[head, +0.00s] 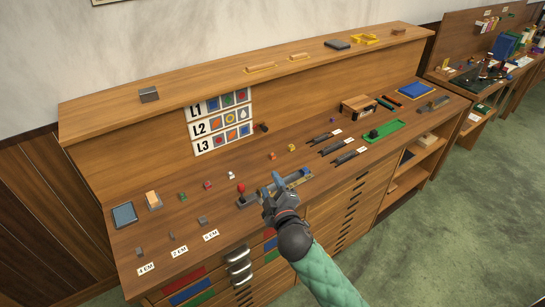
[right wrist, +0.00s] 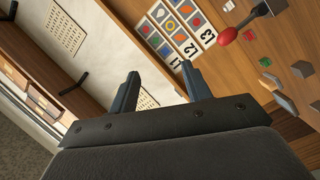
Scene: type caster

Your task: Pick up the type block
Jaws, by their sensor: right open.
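My right gripper (head: 279,183) is over the front middle of the wooden bench, in front of the caster device (head: 298,178) with its red-knobbed lever (head: 241,188). In the right wrist view my gripper (right wrist: 160,76) is open, with nothing between its fingers. The red knob (right wrist: 228,37) shows at upper right there. Several small blocks lie on the bench, among them grey ones (head: 202,221) near the size labels, a green one (head: 183,197) and a red one (head: 208,185). I cannot tell which is the type block. The arm and gripper hide part of the device. My left gripper is not in view.
A chart (head: 220,122) with rows L1 to L3 stands against the bench back. Dark tools (head: 332,143), a green tray (head: 384,132) and a wooden box (head: 359,105) lie to the right. A blue-grey tray (head: 124,215) is at far left. Drawers are below the front edge.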

